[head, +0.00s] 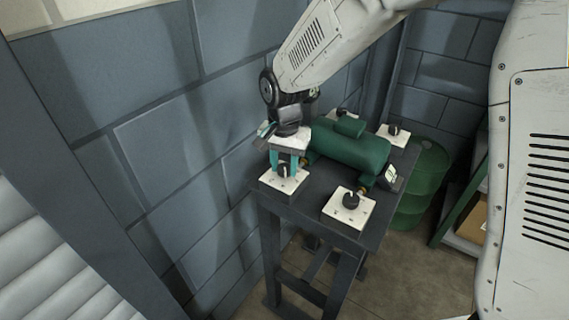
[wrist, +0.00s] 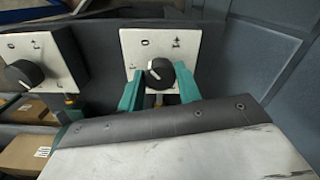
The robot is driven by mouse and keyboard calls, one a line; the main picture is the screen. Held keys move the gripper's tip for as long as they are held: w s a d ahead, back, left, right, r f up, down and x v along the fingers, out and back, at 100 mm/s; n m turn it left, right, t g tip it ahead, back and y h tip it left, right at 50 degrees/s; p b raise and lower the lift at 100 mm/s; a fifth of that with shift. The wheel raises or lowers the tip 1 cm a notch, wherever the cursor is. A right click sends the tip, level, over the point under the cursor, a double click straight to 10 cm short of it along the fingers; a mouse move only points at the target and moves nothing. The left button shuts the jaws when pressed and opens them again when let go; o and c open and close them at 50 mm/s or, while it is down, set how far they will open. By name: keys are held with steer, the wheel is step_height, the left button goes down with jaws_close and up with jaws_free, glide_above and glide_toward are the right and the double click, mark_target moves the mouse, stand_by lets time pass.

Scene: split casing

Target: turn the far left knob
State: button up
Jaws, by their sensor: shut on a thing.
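My gripper (head: 285,162) points down over the leftmost white knob plate (head: 275,181), at the near left corner of the table in the head view. Its teal fingers are shut on the black knob (head: 283,172) there. In the wrist view the fingers stand on either side of this knob (wrist: 158,73), whose white mark points up toward the plate's printed signs. Another knob (head: 343,114) at the table's back left is partly hidden behind the green tank and my arm. Two more knobs sit at the near right (head: 351,200) and far right (head: 394,130).
A green tank (head: 350,146) lies across the middle of the dark table (head: 310,206), close to the gripper. A grey block wall (head: 180,150) runs close along the left. A green barrel (head: 424,180) and a shelf with a box (head: 473,218) stand to the right.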

steer(key=n, duration=0.4)
steer(key=shift+n, duration=0.3)
steer(key=n, duration=0.3)
steer(key=shift+n, duration=0.3)
steer(key=n, duration=0.4)
steer(key=shift+n, duration=0.3)
steer(key=n, duration=0.4)
steer(key=shift+n, duration=0.3)
steer(key=n, duration=1.2)
steer(key=shift+w+n, duration=0.1)
steer(key=shift+n, duration=2)
